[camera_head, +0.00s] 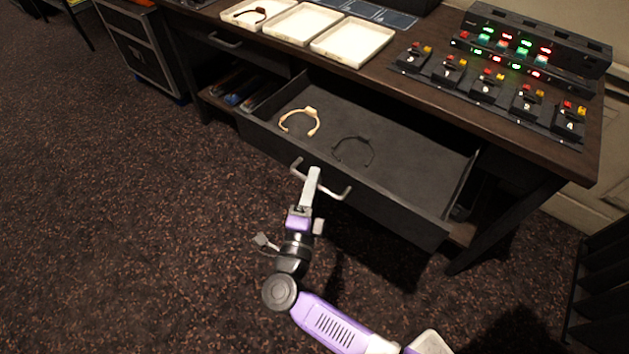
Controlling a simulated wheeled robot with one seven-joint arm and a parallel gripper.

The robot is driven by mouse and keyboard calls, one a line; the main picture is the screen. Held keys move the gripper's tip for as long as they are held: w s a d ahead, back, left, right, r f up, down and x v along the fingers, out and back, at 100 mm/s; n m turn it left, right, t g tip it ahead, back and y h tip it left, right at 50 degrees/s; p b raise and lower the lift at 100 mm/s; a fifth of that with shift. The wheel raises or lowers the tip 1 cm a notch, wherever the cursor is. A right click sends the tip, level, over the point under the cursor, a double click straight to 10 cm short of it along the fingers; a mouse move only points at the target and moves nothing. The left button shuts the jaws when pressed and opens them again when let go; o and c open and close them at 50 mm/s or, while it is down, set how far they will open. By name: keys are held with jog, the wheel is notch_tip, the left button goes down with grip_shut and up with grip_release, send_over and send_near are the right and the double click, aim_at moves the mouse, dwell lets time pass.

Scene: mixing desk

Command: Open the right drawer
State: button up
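The right drawer (400,168) is pulled well out from under the desk, and its inside is in plain view. Its light metal bar handle (338,192) is on the front panel. My gripper (312,176) is at the left part of this handle. Its fingers show as one narrow pale shape across the bar, with no gap between them, and look shut on it. The lower finger is mostly hidden.
A tan headset (300,121) and a black headset (354,150) lie in the drawer. White trays (352,41) and a lit mixing console (486,84) stand on the desk (385,80). Another drawer (240,48) at left is closed. The carpet (120,230) at left is clear.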

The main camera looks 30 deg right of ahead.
dwell(0.3)
jog(key=v, duration=0.7)
jog(key=shift+s+a, duration=0.25)
jog(key=shift+a, duration=0.05)
jog(key=w+a+r+n+t+y, duration=0.3)
jog(key=a+r+n+t, duration=0.1)
jog(key=a+r+t, duration=0.15)
jog(key=s+a+r+n+t+y+p, duration=0.15)
jog(key=s+r+n+t+y, duration=0.25)
jog(key=s+r+n+y, duration=0.45)
jog(key=s+d+r+n+g+y+p, duration=0.1)
jog(key=s+d+n+g+p, duration=0.1)
jog(key=s+n, duration=0.2)
jog(key=s+d+r+n+g+y+p, duration=0.1)
jog(key=s+n, duration=0.4)
jog(key=s, duration=0.6)
jog(key=s+d+r+n+g+y+p, duration=0.1)
jog(key=s+d+r+n+g+p, duration=0.2)
jog(key=s, duration=0.4)
jog(key=shift+d+n+g+p, duration=0.7)
jog(key=shift+d+n+g, duration=0.35)
jog(key=shift+g, duration=0.1)
